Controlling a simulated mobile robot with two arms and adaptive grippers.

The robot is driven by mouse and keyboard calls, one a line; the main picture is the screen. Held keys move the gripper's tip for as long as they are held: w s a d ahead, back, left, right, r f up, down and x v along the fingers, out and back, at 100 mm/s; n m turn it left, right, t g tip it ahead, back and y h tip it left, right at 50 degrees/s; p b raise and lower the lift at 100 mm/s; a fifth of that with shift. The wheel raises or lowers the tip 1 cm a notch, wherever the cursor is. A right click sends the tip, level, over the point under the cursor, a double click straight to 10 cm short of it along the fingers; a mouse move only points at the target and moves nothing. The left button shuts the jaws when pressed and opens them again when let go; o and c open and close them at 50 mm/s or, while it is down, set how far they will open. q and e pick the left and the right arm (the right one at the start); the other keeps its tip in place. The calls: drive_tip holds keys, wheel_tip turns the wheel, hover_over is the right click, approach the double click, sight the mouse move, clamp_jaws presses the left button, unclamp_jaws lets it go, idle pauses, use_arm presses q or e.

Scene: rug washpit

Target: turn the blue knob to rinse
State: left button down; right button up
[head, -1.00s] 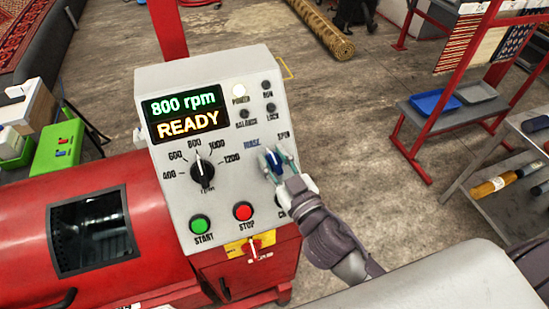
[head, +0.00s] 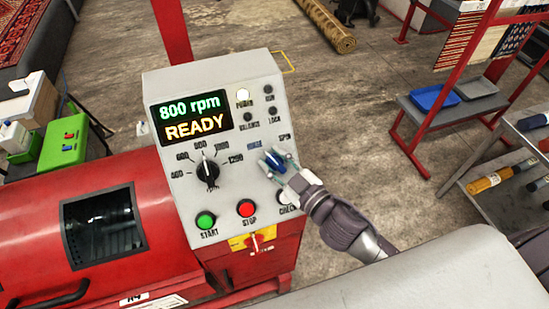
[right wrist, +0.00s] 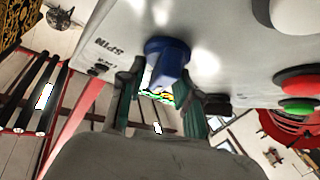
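The blue knob (head: 273,160) sits on the right side of the grey control panel (head: 228,190), between the RINSE and SPIN labels. Its exact pointing direction is hard to read behind the fingers. My right gripper (head: 277,163) is at the knob, coming from the lower right. In the right wrist view the blue knob (right wrist: 168,62) stands between the two fingertips of my right gripper (right wrist: 161,88), which are apart with a gap visible below the knob. The SPIN label is left of the knob there. My left gripper is not in view.
The display (head: 188,117) reads 800 rpm READY. A black speed dial (head: 208,171), green START button (head: 206,221) and red STOP button (head: 247,208) are left of and below the knob. A red drum (head: 40,225) is at left, a shelf rack (head: 450,110) at right.

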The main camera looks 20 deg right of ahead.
drive_tip(key=shift+o, duration=0.4)
drive_tip(key=shift+d+f, duration=0.1)
drive_tip(key=shift+f, duration=0.05)
drive_tip(key=v, duration=1.2)
